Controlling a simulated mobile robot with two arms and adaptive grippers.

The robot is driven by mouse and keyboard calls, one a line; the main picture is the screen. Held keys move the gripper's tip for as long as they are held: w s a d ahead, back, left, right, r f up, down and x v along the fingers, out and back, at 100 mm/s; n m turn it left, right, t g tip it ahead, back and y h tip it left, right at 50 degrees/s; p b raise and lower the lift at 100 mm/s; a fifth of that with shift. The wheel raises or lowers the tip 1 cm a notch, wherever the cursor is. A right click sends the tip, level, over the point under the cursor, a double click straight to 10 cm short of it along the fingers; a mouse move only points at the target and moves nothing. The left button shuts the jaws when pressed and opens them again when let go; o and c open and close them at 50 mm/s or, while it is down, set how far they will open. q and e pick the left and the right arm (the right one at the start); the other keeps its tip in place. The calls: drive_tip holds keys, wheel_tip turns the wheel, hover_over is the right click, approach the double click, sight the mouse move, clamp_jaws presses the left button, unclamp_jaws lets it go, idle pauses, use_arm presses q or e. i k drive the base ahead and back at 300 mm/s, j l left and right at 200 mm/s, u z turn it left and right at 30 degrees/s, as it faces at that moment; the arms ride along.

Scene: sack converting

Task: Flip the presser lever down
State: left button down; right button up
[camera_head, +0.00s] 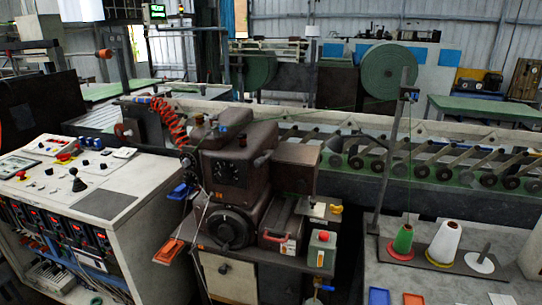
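The dark brown sewing machine (240,165) stands in the middle on a grey cabinet. I cannot tell for certain which of its small parts is the presser lever. On its right side, a yellow knob (336,209) sits beside a pale plate (318,211) under the machine's right-hand head. A red handle (288,249) sits lower on the front, right of the round handwheel (230,228). Neither of my grippers shows in the head view.
A control console (75,190) with a black joystick stands at left. A box with a red button (322,250) sits right of the machine. Green and white thread cones (443,243) and a thin pole stand on the right table. A long conveyor (440,170) runs behind.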

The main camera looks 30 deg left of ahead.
sight(269, 154)
drive_tip(key=i+l+u, duration=0.25)
drive_tip(key=i+l, duration=0.2)
drive_tip(key=l, duration=0.2)
drive_tip(key=i+l+u, duration=0.25)
drive_tip(key=i+l, duration=0.15)
drive_tip(key=l, duration=0.3)
drive_tip(key=i+l+u, duration=0.15)
drive_tip(key=l, duration=0.2)
